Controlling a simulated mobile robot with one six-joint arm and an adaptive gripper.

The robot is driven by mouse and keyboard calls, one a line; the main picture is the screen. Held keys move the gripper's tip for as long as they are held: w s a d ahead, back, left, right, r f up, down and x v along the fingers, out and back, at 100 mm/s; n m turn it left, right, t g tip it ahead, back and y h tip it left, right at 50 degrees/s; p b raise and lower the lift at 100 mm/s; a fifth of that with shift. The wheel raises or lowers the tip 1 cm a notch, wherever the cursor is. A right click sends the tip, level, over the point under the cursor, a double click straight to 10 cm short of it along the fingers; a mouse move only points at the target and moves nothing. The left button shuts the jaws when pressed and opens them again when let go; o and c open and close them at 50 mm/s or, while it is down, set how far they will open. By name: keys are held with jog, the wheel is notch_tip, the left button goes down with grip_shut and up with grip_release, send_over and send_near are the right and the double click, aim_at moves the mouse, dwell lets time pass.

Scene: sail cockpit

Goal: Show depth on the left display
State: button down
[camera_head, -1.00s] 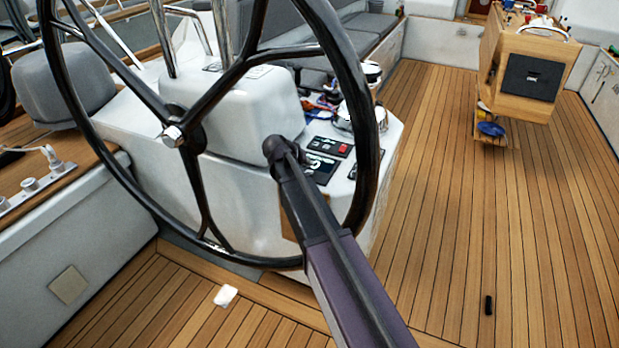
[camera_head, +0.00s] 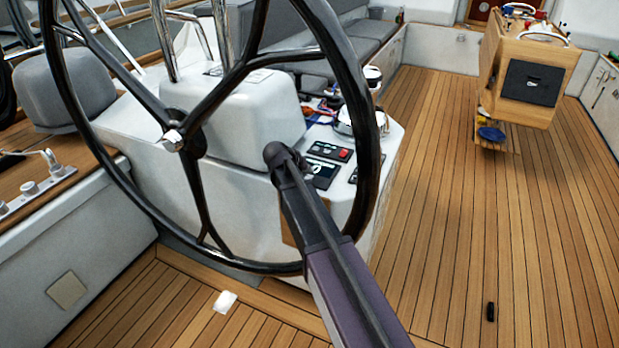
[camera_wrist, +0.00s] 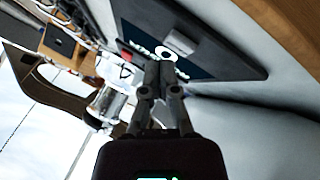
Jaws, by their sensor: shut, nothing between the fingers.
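The left display (camera_head: 324,174) is a dark panel on the white pedestal, seen through the wheel's rim, just right of my arm's far end. It bears a small white mark too small to read. A large dark panel (camera_wrist: 222,42) with a white ring and blurred white lettering fills the upper right of the wrist view; it appears to be this display. My gripper (camera_wrist: 158,70) is shut and empty, its tips overlapping the panel's lower edge in that view. I cannot tell whether they touch. In the head view my arm hides the fingertips.
The black steering wheel (camera_head: 347,73) stands around my arm's end, its rim close by. A switch panel with red and green buttons (camera_head: 330,151) sits above the display, and another dark panel (camera_head: 354,174) lies to its right. The wooden deck (camera_head: 450,220) at right is mostly clear.

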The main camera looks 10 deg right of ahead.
aim_at(309, 178)
jog(key=shift+f+b, duration=0.9)
dwell(1.7)
jog(key=shift+r, duration=0.15)
jog(key=shift+r+p, duration=0.8)
jog(key=shift+p, duration=0.1)
jog(key=shift+r, duration=0.1)
jog(key=shift+r+p, duration=2.35)
jog(key=shift+p, duration=0.15)
jog(key=shift+r, duration=0.15)
dwell(0.3)
notch_tip(309, 178, up, 4)
jog(key=p, duration=0.4)
jog(key=shift+f, duration=0.2)
jog(key=shift+f+b, duration=0.25)
jog(key=shift+b, duration=0.1)
